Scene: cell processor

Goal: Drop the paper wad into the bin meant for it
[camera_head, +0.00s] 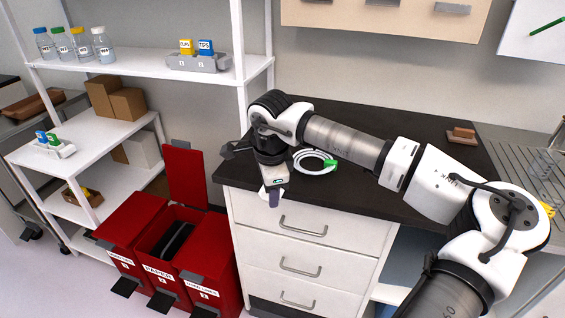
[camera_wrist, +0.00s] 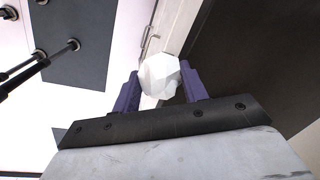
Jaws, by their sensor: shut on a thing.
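The paper wad (camera_wrist: 158,72) is a white, faceted ball held between the two purple fingers of my gripper (camera_wrist: 160,88). In the head view my gripper (camera_head: 272,197) hangs in front of the counter's left front corner, and a bit of the white wad (camera_head: 263,191) shows beside the fingers. Three red bins stand on the floor to the lower left of my gripper. The middle bin (camera_head: 152,244) has a label that appears to read PAPER; its lid (camera_head: 184,175) stands open and something dark shows inside. The left bin (camera_head: 131,217) and right bin (camera_head: 208,258) have their lids shut.
The black counter (camera_head: 350,127) over white drawers (camera_head: 300,227) lies beside my gripper, with a white ringed item (camera_head: 314,161) on top. White shelves (camera_head: 95,150) with bottles and boxes stand behind the bins. Black pedals (camera_head: 160,301) stick out at the bin fronts.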

